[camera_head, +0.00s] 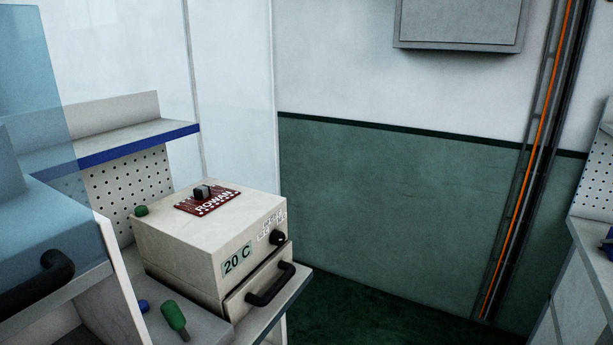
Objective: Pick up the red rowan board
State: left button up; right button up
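The red rowan board (220,201) lies flat on top of a cream box-shaped unit (178,247) at the left of the head view. White lettering on it reads ROWAN, and a small black part stands up from its back edge. Nothing covers the board. Neither of my grippers shows in this view.
The unit has a "20 C" label, a black knob (278,237) and a drawer with a black handle (270,284). A green-handled tool (175,317) lies before it. A blue machine (45,240) stands left. Open green floor (360,309) lies right of the bench.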

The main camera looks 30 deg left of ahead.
aim_at(205, 198)
jog(key=i+l, duration=0.1)
jog(key=i, duration=0.9)
jog(key=i+u, duration=0.1)
jog(key=i, duration=0.85)
